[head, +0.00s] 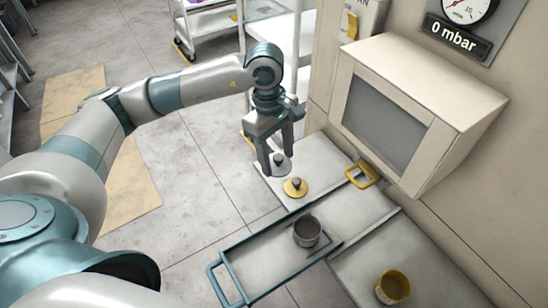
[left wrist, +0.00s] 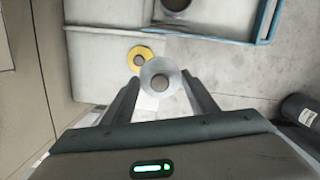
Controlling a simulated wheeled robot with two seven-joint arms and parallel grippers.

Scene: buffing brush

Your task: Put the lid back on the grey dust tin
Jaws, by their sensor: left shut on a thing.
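My left gripper (head: 277,160) is shut on the round grey lid (head: 283,168) by its knob, over the far end of the bench. In the left wrist view the grey lid (left wrist: 153,72) sits between the fingertips and overlaps the yellow lid (left wrist: 138,52); it looks nearer the camera, but its exact height is unclear. The grey dust tin (head: 307,232) stands open and upright in the blue-edged tray (head: 262,262), nearer me than the lid. Part of the tin (left wrist: 176,5) shows at the top of the left wrist view. My right gripper is out of view.
The yellow lid (head: 295,188) lies on the bench close to the held lid. An open yellow tin (head: 393,287) stands at the front right. A yellow handle (head: 364,175) and a beige wall box (head: 415,110) border the right side.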

